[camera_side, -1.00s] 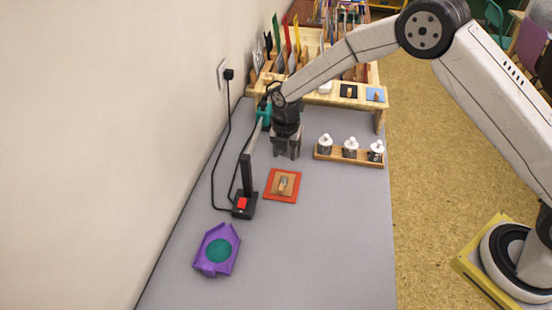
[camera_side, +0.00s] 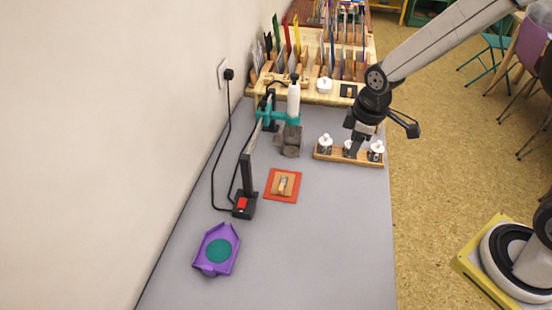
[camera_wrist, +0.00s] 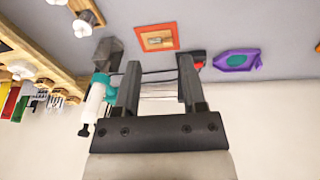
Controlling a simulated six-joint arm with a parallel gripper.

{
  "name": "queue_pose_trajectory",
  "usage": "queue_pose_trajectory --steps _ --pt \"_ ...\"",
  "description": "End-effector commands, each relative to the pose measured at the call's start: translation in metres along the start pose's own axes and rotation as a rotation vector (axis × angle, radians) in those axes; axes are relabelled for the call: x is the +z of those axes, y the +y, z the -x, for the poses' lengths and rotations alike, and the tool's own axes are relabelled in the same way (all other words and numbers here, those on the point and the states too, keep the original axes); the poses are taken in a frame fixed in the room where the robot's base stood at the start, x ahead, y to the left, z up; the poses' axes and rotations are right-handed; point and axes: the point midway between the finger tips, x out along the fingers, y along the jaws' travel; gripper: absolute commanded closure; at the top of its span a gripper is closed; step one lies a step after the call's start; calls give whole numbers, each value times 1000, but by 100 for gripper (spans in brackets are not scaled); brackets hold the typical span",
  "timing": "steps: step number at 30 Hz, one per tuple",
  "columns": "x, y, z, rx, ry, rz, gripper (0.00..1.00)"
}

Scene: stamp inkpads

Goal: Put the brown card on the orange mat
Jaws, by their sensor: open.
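The brown card (camera_side: 290,182) lies flat on the orange mat (camera_side: 281,200), inside its edges. In the wrist view the card (camera_wrist: 150,43) and the mat (camera_wrist: 140,33) show at the top middle. My gripper (camera_side: 351,152) is to the right of the mat, low by the rack of white-knobbed pieces; I cannot tell if it touches them. In the wrist view my gripper (camera_wrist: 158,60) has its two fingers apart with nothing held between them.
A teal holder (camera_side: 275,116) with a white upright tool stands over a grey block (camera_side: 290,141). A black post (camera_side: 247,178) with a red button and a purple tray (camera_side: 203,264) with a green disc are at left. The wooden rack (camera_side: 345,155) is at right. The front right table is clear.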

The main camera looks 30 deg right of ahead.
Motion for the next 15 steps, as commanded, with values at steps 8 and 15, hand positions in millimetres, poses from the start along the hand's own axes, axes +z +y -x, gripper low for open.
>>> queue_pose_trajectory --steps 8,15 --pt "54 -24 21 28 40 -451 47" --pt "80 -38 27 35 61 -676 47"
